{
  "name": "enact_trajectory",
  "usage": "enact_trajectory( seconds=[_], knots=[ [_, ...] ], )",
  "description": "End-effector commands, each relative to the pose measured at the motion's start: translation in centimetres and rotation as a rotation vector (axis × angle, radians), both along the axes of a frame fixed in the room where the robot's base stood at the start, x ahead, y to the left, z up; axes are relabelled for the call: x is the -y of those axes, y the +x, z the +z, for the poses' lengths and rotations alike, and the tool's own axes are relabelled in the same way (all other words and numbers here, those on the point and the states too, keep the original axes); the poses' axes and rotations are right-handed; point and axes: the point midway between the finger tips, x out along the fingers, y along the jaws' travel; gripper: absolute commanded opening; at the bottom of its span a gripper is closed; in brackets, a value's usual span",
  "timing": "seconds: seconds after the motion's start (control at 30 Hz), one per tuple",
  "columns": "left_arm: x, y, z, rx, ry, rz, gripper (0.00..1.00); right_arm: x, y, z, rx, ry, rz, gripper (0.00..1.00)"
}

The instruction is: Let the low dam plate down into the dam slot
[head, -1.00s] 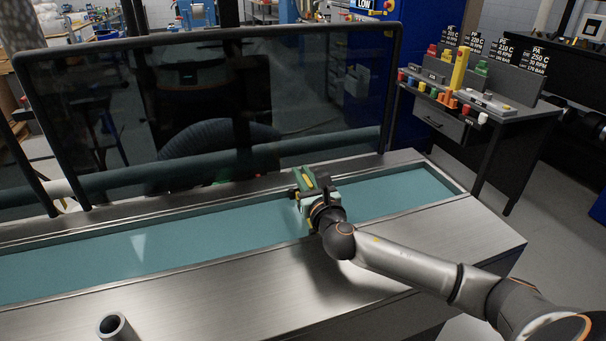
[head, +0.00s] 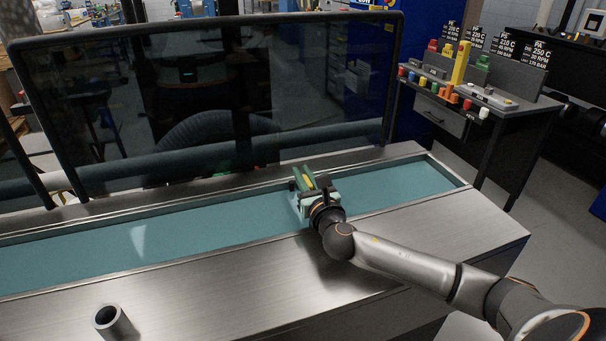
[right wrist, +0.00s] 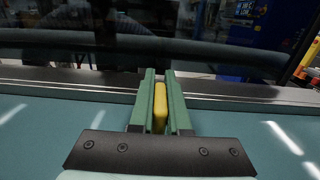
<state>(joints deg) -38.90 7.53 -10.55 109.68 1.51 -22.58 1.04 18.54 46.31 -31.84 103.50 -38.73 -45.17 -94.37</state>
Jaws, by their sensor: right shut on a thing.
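My right gripper (head: 304,174) reaches over the long teal-floored trough (head: 390,186), pointing toward the back wall. Its green fingers show at close range in the right wrist view (right wrist: 160,80). They are shut on a slim yellow piece (right wrist: 160,108), which I take to be the low dam plate. The yellow piece also shows between the fingers in the head view (head: 308,180). Its lower part is hidden, and I cannot tell whether it touches anything below. I cannot make out the dam slot. My left gripper is not in view.
A dark, framed see-through panel (head: 330,80) stands along the trough's back edge. A broad steel ledge (head: 230,265) lies in front, with a short open tube (head: 110,320) at its near left. A bench (head: 465,125) with coloured blocks and label cards stands at the right.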

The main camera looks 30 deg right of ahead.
Motion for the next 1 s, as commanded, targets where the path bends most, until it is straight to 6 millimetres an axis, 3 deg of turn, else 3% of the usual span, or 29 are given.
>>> enact_trajectory(
  seconds=[0.27, 0.3, 0.6, 1.0],
  knots=[
    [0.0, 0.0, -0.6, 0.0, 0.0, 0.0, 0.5, 0.0, 0.0, -0.8, 0.001, 0.0, 0.0, 0.0],
    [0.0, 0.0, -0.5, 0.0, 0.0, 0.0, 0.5, 0.0, 0.0, -0.8, 0.001, 0.0, 0.0, 0.17],
    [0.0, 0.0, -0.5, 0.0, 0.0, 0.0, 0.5, 0.0, 0.0, -0.9, -0.004, 0.001, 0.0, 0.49],
    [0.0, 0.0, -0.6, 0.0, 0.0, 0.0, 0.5, -0.3, -1.0, -1.3, -0.011, 0.001, 0.002, 0.49]
  ],
)
